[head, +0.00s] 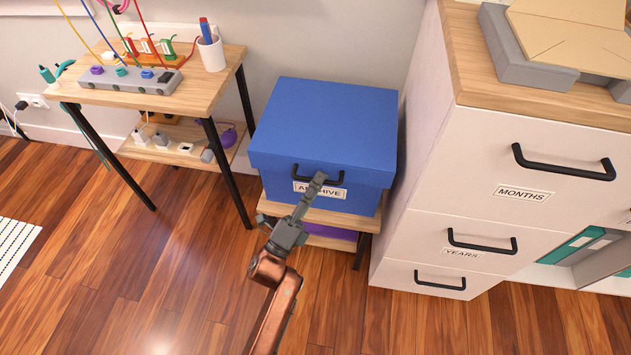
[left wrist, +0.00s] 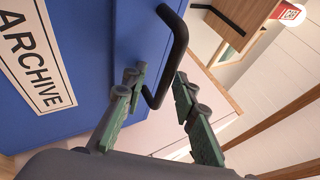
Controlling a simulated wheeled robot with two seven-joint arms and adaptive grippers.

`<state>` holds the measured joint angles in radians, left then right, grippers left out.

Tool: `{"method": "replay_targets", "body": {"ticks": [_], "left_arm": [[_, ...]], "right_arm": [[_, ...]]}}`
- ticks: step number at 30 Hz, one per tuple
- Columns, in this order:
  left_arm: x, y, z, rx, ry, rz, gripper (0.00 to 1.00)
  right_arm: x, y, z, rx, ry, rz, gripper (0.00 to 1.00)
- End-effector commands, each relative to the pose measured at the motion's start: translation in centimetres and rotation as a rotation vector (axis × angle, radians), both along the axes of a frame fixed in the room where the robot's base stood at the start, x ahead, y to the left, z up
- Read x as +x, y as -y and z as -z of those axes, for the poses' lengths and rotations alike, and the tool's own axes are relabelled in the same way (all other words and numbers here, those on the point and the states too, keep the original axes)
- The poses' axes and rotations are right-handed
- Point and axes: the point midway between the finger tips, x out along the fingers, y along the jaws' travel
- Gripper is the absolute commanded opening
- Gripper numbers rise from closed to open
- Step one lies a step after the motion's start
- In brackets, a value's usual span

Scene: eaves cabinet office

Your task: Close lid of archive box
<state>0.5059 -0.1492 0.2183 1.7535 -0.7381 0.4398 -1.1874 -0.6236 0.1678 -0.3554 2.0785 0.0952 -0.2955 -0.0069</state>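The blue archive box (head: 325,115) stands on a low wooden stand, its lid lying flat over the top with no gap that I can make out. A black handle (head: 296,173) is on its front, by a white ARCHIVE label (head: 307,189); my gripper partly covers both in the head view. My left gripper (head: 319,179) is at the right part of the handle. In the left wrist view the gripper (left wrist: 158,80) is open, its fingers on either side of the handle bar (left wrist: 174,55). I cannot tell whether either finger touches it. My right gripper is not in view.
A small table (head: 215,88) with a power strip (head: 130,79) and a cup (head: 211,53) stands left of the box. A white drawer cabinet (head: 480,215) stands close on the right. The wooden floor (head: 150,260) in front is clear.

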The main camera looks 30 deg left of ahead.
Motion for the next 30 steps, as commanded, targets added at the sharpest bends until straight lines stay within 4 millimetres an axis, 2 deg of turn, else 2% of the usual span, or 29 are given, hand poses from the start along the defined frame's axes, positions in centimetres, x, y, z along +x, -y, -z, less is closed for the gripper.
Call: {"method": "replay_targets", "body": {"ticks": [5, 18, 23, 30], "left_arm": [[0.0, 0.0, -1.2, 0.003, 0.006, 0.001, 0.27], [-0.3, 0.1, -8.9, 0.006, 0.008, 0.002, 0.27], [-0.4, 0.2, -10.3, 0.002, 0.01, 0.004, 0.27], [-0.4, 0.2, -10.5, 0.002, 0.011, 0.006, 0.27]], "right_arm": [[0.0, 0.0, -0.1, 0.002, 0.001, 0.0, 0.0], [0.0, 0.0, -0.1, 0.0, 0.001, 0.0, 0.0], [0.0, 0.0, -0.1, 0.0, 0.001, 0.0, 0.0], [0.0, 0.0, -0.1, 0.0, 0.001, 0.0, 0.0]]}}
